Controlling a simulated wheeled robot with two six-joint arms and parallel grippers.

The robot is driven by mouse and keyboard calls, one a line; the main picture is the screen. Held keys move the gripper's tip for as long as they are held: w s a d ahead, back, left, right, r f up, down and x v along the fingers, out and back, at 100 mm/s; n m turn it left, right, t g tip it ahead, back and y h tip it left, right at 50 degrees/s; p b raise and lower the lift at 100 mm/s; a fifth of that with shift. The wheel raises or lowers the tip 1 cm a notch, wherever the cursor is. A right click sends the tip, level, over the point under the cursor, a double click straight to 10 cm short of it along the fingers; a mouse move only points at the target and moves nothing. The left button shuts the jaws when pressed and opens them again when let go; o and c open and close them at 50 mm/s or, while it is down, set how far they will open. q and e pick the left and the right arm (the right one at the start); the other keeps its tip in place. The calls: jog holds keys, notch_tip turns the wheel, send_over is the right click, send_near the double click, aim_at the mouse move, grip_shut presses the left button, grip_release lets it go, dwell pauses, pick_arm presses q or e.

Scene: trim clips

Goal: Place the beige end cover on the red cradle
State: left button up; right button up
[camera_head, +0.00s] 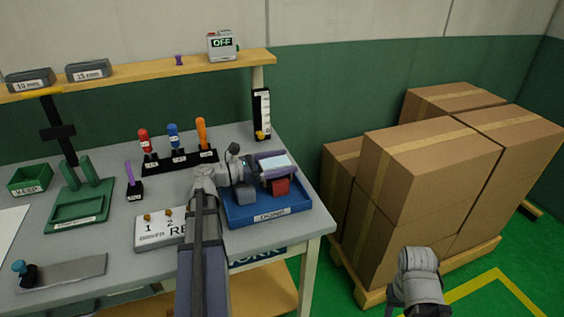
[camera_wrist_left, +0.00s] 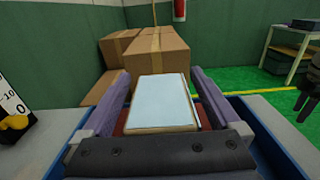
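The end cover (camera_wrist_left: 162,102), with a pale blue-white top and beige edges, lies over the red cradle (camera_head: 281,186) in the blue tray marked DONE (camera_head: 270,215). It also shows in the head view (camera_head: 276,166). My left gripper (camera_wrist_left: 159,76) is open, with one purple finger on each side of the cover. Narrow gaps with red cradle showing are visible between cover and fingers. The cover's underside is hidden, so full seating cannot be told. My right gripper is not in view; only a grey part of that arm shows at lower right.
A grey-blue cradle (camera_head: 246,193) stands left of the red one in the tray. A screwdriver rack (camera_head: 180,160), a white numbered block (camera_head: 160,229) and a green fixture (camera_head: 78,207) stand on the table. Stacked cartons (camera_head: 430,170) stand beyond its right edge.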

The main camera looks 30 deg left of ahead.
aim_at(260, 165)
pick_arm(q)
jog(key=shift+r+p, duration=0.25)
jog(key=shift+p, duration=0.05)
jog(key=v, duration=1.2)
jog(key=shift+f, duration=0.15)
